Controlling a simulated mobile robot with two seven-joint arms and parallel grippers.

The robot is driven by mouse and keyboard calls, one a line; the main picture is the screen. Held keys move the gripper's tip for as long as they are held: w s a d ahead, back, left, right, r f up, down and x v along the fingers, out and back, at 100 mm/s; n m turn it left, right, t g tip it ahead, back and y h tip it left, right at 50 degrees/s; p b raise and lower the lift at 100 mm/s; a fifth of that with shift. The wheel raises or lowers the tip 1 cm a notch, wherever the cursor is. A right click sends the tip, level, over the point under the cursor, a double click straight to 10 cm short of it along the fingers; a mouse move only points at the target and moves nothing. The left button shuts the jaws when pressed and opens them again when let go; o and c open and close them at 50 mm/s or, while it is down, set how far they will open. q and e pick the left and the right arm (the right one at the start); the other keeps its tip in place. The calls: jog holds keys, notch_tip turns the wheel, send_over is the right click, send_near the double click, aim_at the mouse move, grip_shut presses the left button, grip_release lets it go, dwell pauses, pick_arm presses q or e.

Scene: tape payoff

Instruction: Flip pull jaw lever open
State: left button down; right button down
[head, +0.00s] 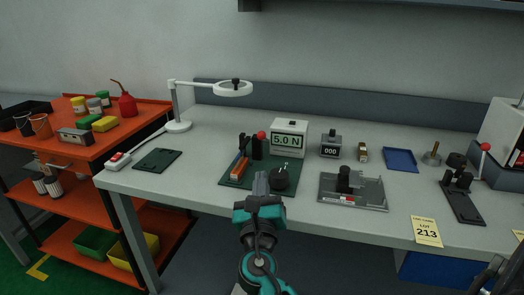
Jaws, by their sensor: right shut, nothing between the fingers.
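Two red-knobbed levers are in the head view, and I cannot tell for certain which one is the pull jaw lever. One red knob (262,135) stands upright at the back of the dark green mat (232,181), by black upright parts. The other red knob (486,147) tops a pale, upright, slightly tilted lever on a black fixture (463,203) at the right. My left gripper is out of view.
A display reading 5.0 N (289,141) stands behind the mat. A grey plate with a black post (352,192), a counter (331,147) and a blue tray (400,160) are to its right. A magnifier lamp (178,127) and orange cart (82,150) are left.

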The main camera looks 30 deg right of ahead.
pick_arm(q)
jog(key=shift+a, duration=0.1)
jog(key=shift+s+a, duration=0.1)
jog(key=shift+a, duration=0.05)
pick_arm(e)
jog(key=x, duration=1)
pick_arm(q)
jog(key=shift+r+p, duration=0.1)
jog(key=shift+p, duration=0.2)
